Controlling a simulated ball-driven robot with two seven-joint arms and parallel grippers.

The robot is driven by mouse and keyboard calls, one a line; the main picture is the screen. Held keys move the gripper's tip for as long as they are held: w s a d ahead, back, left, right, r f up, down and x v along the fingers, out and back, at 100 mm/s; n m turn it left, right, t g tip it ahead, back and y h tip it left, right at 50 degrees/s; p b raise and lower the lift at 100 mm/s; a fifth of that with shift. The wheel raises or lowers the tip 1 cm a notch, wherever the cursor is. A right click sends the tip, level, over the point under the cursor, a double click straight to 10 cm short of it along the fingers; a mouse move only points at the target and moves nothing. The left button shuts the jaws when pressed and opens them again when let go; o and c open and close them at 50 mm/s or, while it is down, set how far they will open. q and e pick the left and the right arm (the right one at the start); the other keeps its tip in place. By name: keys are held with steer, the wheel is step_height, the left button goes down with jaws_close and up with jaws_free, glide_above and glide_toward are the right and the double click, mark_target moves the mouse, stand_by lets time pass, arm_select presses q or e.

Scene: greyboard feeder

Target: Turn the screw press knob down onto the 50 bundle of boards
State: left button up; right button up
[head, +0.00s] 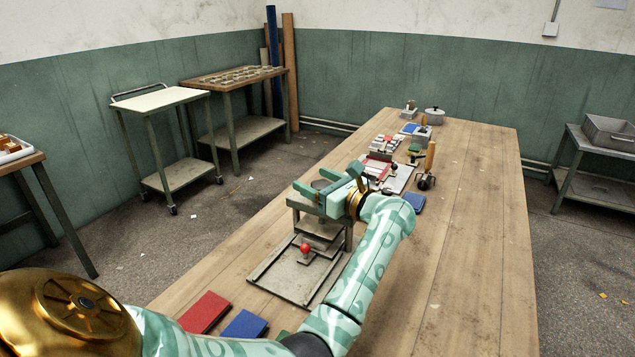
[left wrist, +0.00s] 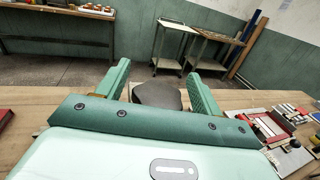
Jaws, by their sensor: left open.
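The screw press (head: 346,238) stands on the wooden table, a grey metal frame on a flat base. Its dark round knob (head: 321,184) is on top, partly hidden by my gripper. My left gripper (head: 311,181) is open at knob height, with one finger on each side of the knob. In the left wrist view the knob (left wrist: 157,95) shows between the two open fingers (left wrist: 160,85); I cannot tell whether they touch it. Grey plates (head: 318,228) show inside the press frame, but I cannot make out the bundle of boards among them. My right gripper is not in view.
A small red ball (head: 305,248) sits at the front of the press. A red pad (head: 204,312) and a blue pad (head: 245,325) lie nearer me. A wooden-handled tool (head: 428,165) and several coloured pieces stand beyond. The table's right side is clear.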

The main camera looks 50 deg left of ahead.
arm_select(q)
steer(key=c, duration=0.8)
steer(key=shift+c, duration=0.9)
steer(key=shift+t, duration=0.3)
